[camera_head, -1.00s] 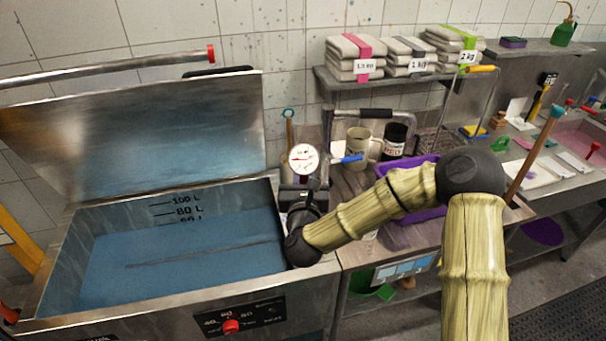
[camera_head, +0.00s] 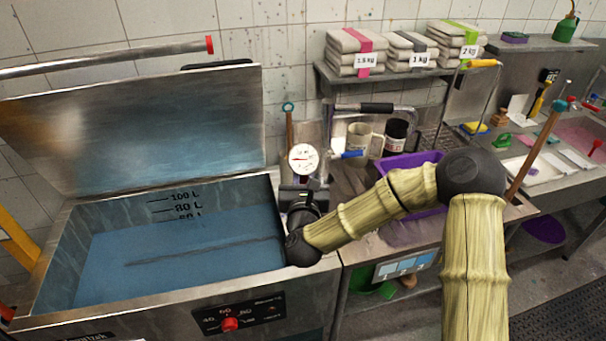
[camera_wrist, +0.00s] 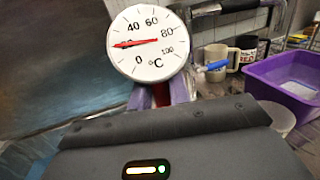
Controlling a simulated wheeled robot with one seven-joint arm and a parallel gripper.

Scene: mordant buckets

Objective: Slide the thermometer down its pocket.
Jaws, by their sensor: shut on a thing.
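The thermometer (camera_head: 303,158) has a round white dial marked in °C with a red needle. It stands upright at the right end of the vat. In the wrist view its dial (camera_wrist: 148,43) faces the camera, with the needle near the 20 mark. My gripper (camera_head: 303,190) is shut on the thermometer just below the dial. Purple finger pads show under the dial in the wrist view. The stem and the pocket are hidden behind my gripper and wrist.
The open vat (camera_head: 60,262) holds blue liquid, its lid (camera_head: 140,135) raised behind. A teal-topped rod (camera_head: 289,130) stands behind the thermometer.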

